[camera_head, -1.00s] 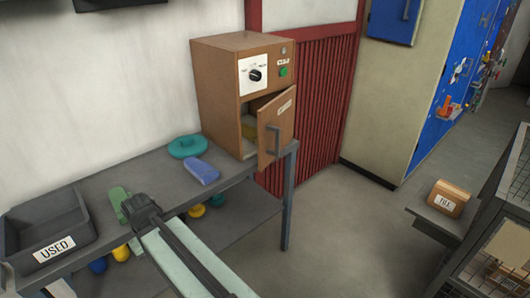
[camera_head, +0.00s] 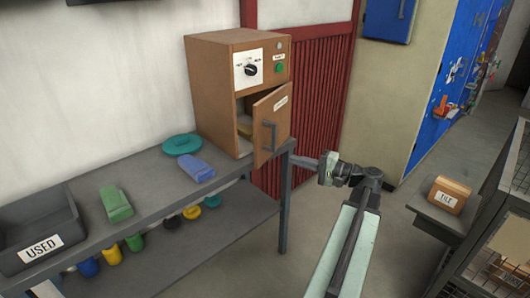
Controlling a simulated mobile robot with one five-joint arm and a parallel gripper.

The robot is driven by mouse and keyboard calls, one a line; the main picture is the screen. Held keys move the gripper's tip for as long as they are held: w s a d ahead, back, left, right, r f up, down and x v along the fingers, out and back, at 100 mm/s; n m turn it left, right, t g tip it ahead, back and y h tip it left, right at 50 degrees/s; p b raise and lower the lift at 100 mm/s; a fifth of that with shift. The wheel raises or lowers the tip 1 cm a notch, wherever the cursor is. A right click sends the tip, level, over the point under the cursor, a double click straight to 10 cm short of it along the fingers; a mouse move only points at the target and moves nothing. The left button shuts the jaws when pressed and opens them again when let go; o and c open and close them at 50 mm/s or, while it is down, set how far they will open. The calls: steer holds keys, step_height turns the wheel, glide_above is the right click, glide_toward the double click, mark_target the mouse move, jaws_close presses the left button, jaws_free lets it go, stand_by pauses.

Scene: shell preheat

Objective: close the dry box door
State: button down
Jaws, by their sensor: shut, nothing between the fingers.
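The dry box (camera_head: 216,97) is a brown cabinet at the right end of the grey bench, with a dial, a green button and a small label on its upper front. Its door (camera_head: 270,124) is hinged on the right and stands partly open, with a dark handle (camera_head: 268,134) on its face. Part of the inside shows through the gap at the left, with something yellowish in it. My gripper (camera_head: 297,161) is shut and empty, to the right of the door and a little lower, pointing left. It appears apart from the door.
A grey bin (camera_head: 40,235) labelled USED stands at left. A brown box (camera_head: 450,194) sits on a right-hand shelf. Floor right of the bench is clear.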

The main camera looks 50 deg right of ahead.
mark_target(257, 147)
steer(key=x, duration=1.3)
steer(key=shift+d+r, duration=0.35)
steer(key=shift+d, duration=0.05)
